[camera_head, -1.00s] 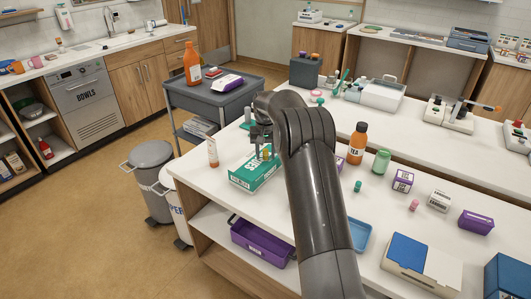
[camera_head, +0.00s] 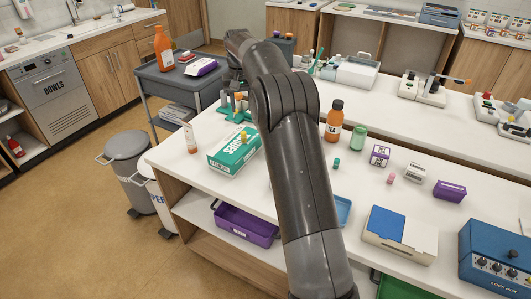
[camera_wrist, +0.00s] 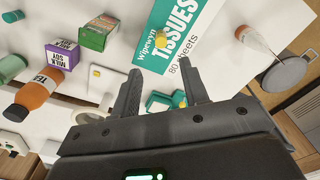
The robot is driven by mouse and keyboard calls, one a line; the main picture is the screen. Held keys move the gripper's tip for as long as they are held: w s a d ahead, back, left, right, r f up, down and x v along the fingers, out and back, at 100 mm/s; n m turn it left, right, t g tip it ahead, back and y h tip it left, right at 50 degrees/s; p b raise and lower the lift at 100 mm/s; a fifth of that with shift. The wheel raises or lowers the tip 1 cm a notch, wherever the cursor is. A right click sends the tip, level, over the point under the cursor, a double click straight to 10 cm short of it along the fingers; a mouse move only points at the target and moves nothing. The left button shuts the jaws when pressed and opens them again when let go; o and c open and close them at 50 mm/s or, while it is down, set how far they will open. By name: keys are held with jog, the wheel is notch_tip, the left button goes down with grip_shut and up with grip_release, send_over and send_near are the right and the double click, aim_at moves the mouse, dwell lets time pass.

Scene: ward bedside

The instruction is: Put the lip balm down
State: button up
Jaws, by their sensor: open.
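A small yellow cylinder, which looks like the lip balm (camera_head: 244,139), stands on the teal and white tissue box (camera_head: 230,158) on the counter. In the wrist view the yellow lip balm (camera_wrist: 160,41) shows on the tissue box (camera_wrist: 195,28), just beyond my fingertips and apart from them. My gripper (camera_wrist: 160,68) is open, with nothing held between its fingers. In the head view my arm hides much of the gripper, which is behind the tissue box.
A teal holder (camera_wrist: 160,102) shows beyond and between my fingers. An orange tea bottle (camera_head: 333,121) and a green jar (camera_head: 358,138) stand to the right. The counter front near the box is clear.

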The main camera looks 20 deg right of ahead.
jog(key=s+r+t, duration=0.1)
jog(key=s+r, duration=0.4)
jog(key=s, duration=0.3)
jog(key=s+a+r+t, duration=0.1)
jog(key=s+r, duration=0.3)
jog(key=s, duration=0.4)
jog(key=s+r+t, duration=0.1)
jog(key=s+r, duration=0.4)
jog(key=s, duration=0.3)
jog(key=s+f+t, duration=0.1)
jog(key=s+f, duration=0.3)
jog(key=s, duration=0.7)
jog(key=s+f+n+t, duration=0.1)
jog(key=s+f, duration=0.3)
jog(key=s, duration=0.8)
jog(key=shift+s+a+f, duration=0.15)
jog(key=shift+o, duration=0.6)
